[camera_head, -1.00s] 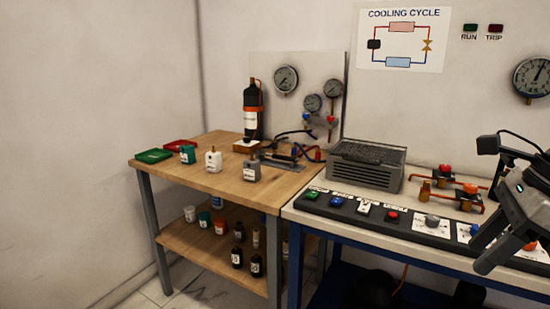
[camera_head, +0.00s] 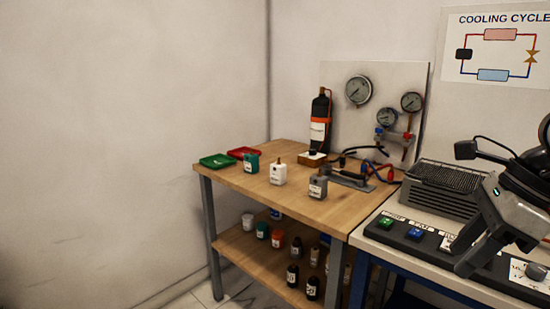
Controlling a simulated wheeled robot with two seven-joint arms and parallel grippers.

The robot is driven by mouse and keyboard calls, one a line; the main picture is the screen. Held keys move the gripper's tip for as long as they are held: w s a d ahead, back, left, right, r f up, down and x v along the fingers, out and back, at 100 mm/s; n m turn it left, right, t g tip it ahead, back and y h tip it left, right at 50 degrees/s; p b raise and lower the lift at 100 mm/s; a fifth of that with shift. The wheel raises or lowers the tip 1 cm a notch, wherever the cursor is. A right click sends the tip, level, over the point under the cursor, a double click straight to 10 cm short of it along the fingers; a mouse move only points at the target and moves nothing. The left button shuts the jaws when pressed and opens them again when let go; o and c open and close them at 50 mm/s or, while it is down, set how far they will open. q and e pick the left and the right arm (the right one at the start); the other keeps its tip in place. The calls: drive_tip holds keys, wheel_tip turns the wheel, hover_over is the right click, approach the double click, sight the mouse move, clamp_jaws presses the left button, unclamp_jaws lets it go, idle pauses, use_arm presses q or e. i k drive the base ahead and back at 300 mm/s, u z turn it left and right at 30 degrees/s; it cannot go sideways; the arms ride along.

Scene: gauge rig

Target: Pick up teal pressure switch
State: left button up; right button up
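The teal pressure switch (camera_head: 251,162) stands upright on the wooden table (camera_head: 240,186), towards its left side, just right of the green tray. A white switch (camera_head: 278,174) and a grey switch (camera_head: 318,186) stand to its right in a loose row. My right gripper (camera_head: 467,257) is at the right of the view, over the control bench and well away from the teal switch. I cannot make out whether its fingers are apart. My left gripper is not in view.
A green tray (camera_head: 217,161) and a red tray (camera_head: 243,152) lie at the table's back left. A black bottle (camera_head: 320,122) and a gauge panel (camera_head: 375,85) stand behind. The control bench (camera_head: 375,229) adjoins at right. The table's front left is clear.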

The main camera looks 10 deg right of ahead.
sight(252, 166)
drive_tip(key=u, duration=0.85)
drive_tip(key=i, duration=2.85)
drive_tip(key=z, duration=1.05)
drive_tip(key=i, duration=0.35)
drive_tip(key=z, duration=0.35)
